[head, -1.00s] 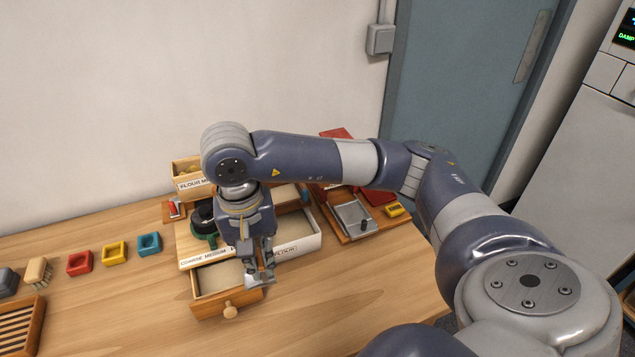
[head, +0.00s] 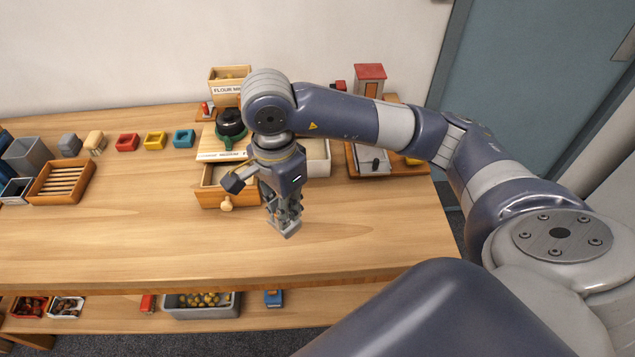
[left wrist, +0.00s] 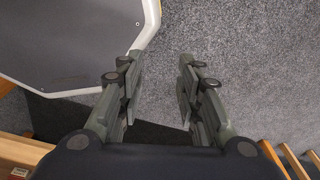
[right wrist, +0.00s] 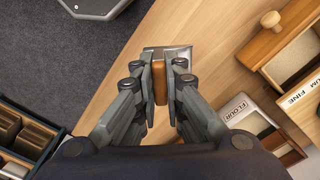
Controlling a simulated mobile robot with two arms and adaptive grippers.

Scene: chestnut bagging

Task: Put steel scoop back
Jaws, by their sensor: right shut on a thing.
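The steel scoop shows in the right wrist view as a wooden handle (right wrist: 159,82) and a shiny steel part (right wrist: 178,55) beyond the fingertips. My right gripper (right wrist: 160,70) is shut on the handle. In the head view my right gripper (head: 283,210) hangs above the table, right of and in front of the open wooden drawer (head: 208,200). The steel end (head: 291,231) shows below the fingers; most of the scoop is hidden. My left gripper (left wrist: 160,65) is open and empty over the grey floor in the left wrist view.
The mill (head: 231,125) stands behind the drawer. A white flour drawer (head: 319,160) is partly hidden by my right arm. The front of the table (head: 160,250) is clear.

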